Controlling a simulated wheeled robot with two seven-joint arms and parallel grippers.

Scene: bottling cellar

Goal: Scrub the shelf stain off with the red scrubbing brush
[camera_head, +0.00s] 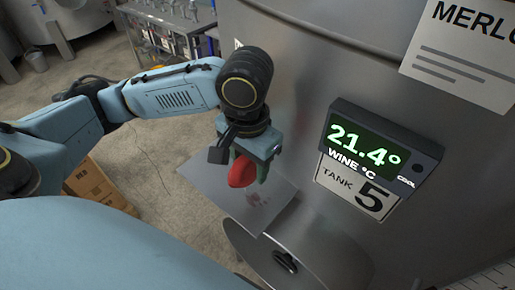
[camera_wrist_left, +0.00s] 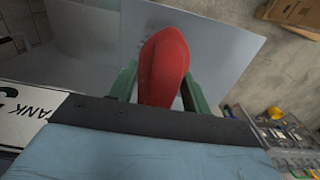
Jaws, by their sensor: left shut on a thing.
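My left gripper (camera_head: 251,160) is shut on the red scrubbing brush (camera_head: 241,171) above a grey metal shelf (camera_head: 222,189) fixed to the tank. In the left wrist view the red brush (camera_wrist_left: 164,66) sits between the green fingers of the gripper (camera_wrist_left: 160,85). The brush's bristles are hidden, and I cannot tell whether it touches the shelf. My right gripper is not in view.
A temperature display (camera_head: 383,145) and a "TANK 5" sign (camera_head: 356,187) are on the steel tank right of the shelf. A round hatch (camera_head: 310,262) is below. A cardboard box (camera_head: 98,187) stands on the floor at left, and a bottle rack (camera_head: 165,35) is behind.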

